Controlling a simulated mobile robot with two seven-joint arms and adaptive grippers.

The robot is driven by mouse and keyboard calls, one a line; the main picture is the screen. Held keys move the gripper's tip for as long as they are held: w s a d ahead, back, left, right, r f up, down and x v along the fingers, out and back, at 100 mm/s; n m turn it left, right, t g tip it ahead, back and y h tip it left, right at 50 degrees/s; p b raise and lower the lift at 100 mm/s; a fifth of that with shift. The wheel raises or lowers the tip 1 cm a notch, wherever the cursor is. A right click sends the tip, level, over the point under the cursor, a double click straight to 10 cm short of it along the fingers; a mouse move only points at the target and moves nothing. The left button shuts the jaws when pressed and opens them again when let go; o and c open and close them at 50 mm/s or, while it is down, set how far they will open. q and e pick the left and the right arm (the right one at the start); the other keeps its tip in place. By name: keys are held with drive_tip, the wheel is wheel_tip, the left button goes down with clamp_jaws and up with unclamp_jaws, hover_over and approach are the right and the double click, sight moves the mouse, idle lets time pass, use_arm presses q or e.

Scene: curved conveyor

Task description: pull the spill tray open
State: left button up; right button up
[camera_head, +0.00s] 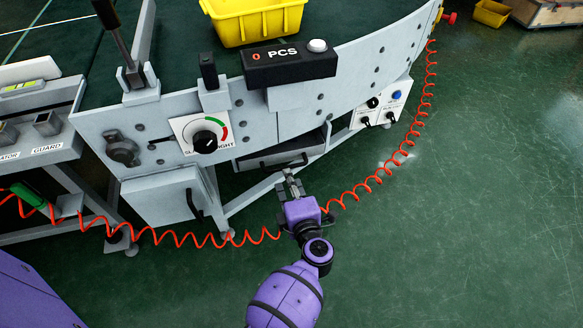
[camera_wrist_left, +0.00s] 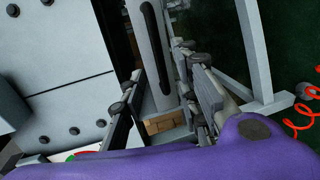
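The spill tray (camera_head: 262,162) is a shallow grey drawer with a dark handle, set under the conveyor's curved side panel in the head view. Its grey front (camera_wrist_left: 172,62) and long dark handle (camera_wrist_left: 158,48) run up the middle of the left wrist view. My left gripper (camera_head: 291,178) is just in front of the tray, pointing at the handle. In the left wrist view its two fingers (camera_wrist_left: 160,82) are apart, with the handle between them in the picture; I cannot tell whether they touch it. My right gripper is not in view.
A coiled orange hose (camera_head: 345,197) runs across the floor close behind and beside my left wrist. A grey cabinet door (camera_head: 165,200) is left of the tray. A dial (camera_head: 205,141) and a PCS counter (camera_head: 290,62) are above.

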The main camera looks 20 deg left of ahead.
sight(284, 167)
use_arm(q)
drive_tip(key=b+x, duration=0.1)
drive_tip(key=x, duration=0.5)
drive_tip(key=shift+w+f, duration=0.1)
drive_tip(key=shift+w, duration=0.15)
clamp_jaws()
